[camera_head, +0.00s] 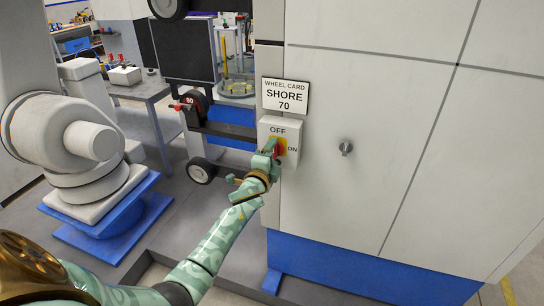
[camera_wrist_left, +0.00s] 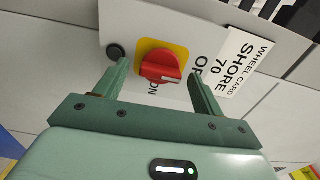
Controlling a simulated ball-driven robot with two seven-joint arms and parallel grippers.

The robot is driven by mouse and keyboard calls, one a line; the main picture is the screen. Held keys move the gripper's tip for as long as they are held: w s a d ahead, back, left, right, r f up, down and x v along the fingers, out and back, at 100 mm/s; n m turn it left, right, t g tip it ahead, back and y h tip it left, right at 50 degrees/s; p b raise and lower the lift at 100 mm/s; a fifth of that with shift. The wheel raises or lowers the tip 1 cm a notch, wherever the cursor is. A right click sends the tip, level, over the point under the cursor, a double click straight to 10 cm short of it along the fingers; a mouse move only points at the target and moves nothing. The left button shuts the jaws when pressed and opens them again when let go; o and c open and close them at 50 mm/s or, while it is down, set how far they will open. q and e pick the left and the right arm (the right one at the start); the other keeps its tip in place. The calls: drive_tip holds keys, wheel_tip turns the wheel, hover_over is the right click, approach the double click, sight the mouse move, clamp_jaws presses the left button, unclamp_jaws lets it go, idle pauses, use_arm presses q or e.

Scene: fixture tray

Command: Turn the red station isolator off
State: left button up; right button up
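The red isolator knob (camera_head: 279,149) sits on a yellow plate on a pale switch box (camera_head: 278,126) marked OFF at the top and ON at the right. The knob (camera_wrist_left: 160,66) shows clearly in the left wrist view, with a small white mark on its side toward ON. My left gripper (camera_head: 272,151) is at the box, partly covering the plate in the head view. In the left wrist view the gripper (camera_wrist_left: 155,85) is open, one finger on each side of the knob, with visible gaps. My right gripper is not in view.
A sign (camera_head: 285,97) reading WHEEL CARD SHORE 70 is above the box. A round metal knob (camera_head: 346,148) projects from the pale cabinet wall (camera_head: 400,110) to the right. A white robot arm (camera_head: 70,140) on a blue base stands left. A wheeled frame (camera_head: 200,171) is behind my arm.

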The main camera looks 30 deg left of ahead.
use_arm(q)
drive_tip(key=p+v, duration=0.1)
drive_tip(key=v, duration=1.5)
drive_tip(key=shift+s, duration=0.2)
drive_tip(key=s+d+f+n+g+h+b, duration=0.1)
drive_tip(key=s+d+f+n+g, duration=0.15)
drive_tip(key=f, duration=0.75)
drive_tip(key=s+d+f+n+g+h, duration=0.1)
drive_tip(key=s+f+n+g, duration=0.2)
drive_tip(key=f, duration=0.8)
drive_tip(key=s+d+f+n+g+h+b, duration=0.15)
drive_tip(key=s+f, duration=0.25)
drive_tip(key=f, duration=0.6)
drive_tip(key=s+d+f+n+g+b, duration=0.1)
drive_tip(key=s+f+g, duration=0.2)
drive_tip(key=s+f, duration=0.4)
drive_tip(key=s+d+f+n+g+b, duration=0.1)
drive_tip(key=s+f+g, duration=0.2)
drive_tip(key=s+f, duration=0.5)
drive_tip(key=s+d+f+n+g+b, duration=0.2)
drive_tip(key=s+f, duration=0.6)
drive_tip(key=s, duration=1.1)
drive_tip(key=shift+s+f+g+h, duration=0.3)
drive_tip(key=shift+g+h, duration=0.15)
drive_tip(key=shift+g, duration=0.35)
